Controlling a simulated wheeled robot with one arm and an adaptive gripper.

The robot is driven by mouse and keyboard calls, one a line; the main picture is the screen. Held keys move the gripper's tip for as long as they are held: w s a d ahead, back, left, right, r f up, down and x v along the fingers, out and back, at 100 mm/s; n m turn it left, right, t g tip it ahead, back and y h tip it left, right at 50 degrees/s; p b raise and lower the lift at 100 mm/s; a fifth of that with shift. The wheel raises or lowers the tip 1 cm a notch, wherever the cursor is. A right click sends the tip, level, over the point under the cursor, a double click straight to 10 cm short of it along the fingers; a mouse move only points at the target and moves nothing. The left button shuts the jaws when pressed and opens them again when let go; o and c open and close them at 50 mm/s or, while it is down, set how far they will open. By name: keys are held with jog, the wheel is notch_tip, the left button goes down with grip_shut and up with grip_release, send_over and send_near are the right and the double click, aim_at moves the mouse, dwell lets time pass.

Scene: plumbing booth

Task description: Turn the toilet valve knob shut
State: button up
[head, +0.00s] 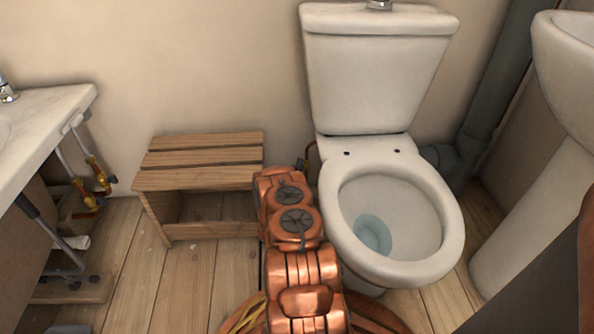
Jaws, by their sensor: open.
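The white toilet (378,75) stands against the back wall with its bowl open and water inside. A thin pipe (311,152) runs down at the left of the tank. A small dark fitting (302,164) shows at its lower end, close to the far end of my copper-coloured arm. I cannot tell whether this is the valve, and no knob can be made out. My arm reaches forward along the left side of the bowl. My gripper's fingers do not show; the arm's far end hides what lies beyond it.
A slatted wooden stool (200,160) stands at the left of my arm. A sink counter (45,120) with brass-fitted pipes (97,172) is at the far left. A grey drain pipe (497,80) and a white pedestal basin (565,60) stand at the right. Plank floor (185,280) is clear before the stool.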

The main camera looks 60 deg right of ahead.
jog(key=shift+c, duration=0.4)
jog(key=c, duration=1.1)
jog(key=m+p, duration=0.1)
jog(key=p, duration=0.2)
jog(key=shift+w, duration=0.15)
jog(key=shift+f+m+g+h+p, duration=0.1)
jog(key=shift+m+g+h+p, duration=0.3)
jog(key=shift+p, duration=0.6)
jog(key=o, duration=1.2)
jog(key=shift+s, duration=0.2)
jog(key=shift+r, duration=0.2)
jog(key=shift+r, duration=4.95)
